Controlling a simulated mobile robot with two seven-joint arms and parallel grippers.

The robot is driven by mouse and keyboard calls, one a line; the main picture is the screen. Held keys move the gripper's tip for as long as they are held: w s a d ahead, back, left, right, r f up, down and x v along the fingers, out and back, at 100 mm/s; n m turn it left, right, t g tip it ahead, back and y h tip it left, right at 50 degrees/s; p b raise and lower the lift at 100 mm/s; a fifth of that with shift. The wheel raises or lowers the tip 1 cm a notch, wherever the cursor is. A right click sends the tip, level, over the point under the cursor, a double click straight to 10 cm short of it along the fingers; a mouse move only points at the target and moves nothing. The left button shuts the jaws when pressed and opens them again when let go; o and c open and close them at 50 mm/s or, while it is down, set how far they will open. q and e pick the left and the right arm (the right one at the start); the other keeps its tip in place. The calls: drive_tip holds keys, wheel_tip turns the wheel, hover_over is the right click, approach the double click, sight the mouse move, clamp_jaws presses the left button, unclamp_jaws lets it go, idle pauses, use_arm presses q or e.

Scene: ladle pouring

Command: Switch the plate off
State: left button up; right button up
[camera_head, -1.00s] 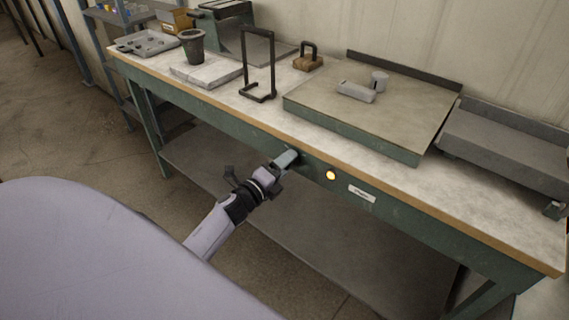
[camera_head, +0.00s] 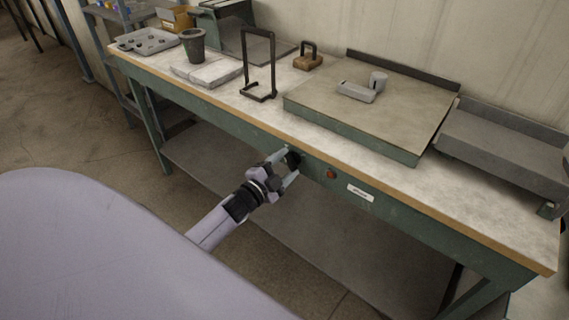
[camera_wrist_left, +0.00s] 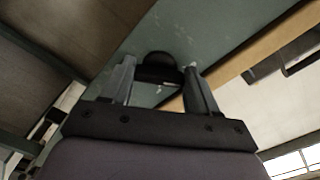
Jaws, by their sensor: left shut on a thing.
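The black knob (camera_head: 293,159) is on the green front panel of the bench. It shows in the left wrist view as a dark round thing (camera_wrist_left: 157,64) at the fingertips. My left gripper (camera_head: 288,163) reaches it from the lower left and is shut on it, one finger on each side. The indicator lamp (camera_head: 331,174) right of the knob is a dull red and unlit. The broad plate (camera_head: 420,112) lies on the bench top above, with a green front edge. My right gripper is in neither view.
A white label (camera_head: 360,193) is right of the lamp. On the bench stand a black wire frame (camera_head: 272,65), a dark crucible (camera_head: 193,46), a wooden block with a handle (camera_head: 307,62) and a grey tray (camera_head: 505,150). A small grey piece (camera_head: 356,92) lies on the plate.

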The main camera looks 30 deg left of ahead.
use_arm(q)
drive_tip(key=shift+n, duration=1.1)
drive_tip(key=o, duration=0.8)
drive_tip(key=shift+s+a+p, duration=0.15)
drive_tip(key=shift+s+p, duration=0.05)
drive_tip(key=shift+s, duration=1.6)
drive_tip(key=shift+s+a+p, duration=0.15)
drive_tip(key=shift+s+p, duration=0.05)
drive_tip(key=shift+s, duration=1.6)
drive_tip(key=shift+f, duration=0.1)
drive_tip(key=s+d+f+n+g, duration=0.2)
drive_tip(key=s+d, duration=0.3)
drive_tip(key=s, duration=0.1)
drive_tip(key=s+d+f+n+g, duration=0.2)
drive_tip(key=s+d+n+g, duration=0.1)
drive_tip(key=s+d, duration=0.2)
drive_tip(key=s+d+f+n+g, duration=0.2)
drive_tip(key=s+d, duration=0.3)
drive_tip(key=s, duration=0.3)
drive_tip(key=shift+s+f+n+g+h, duration=0.15)
drive_tip(key=shift+f+n+g+h, duration=0.05)
drive_tip(key=shift+n+g+h, duration=0.1)
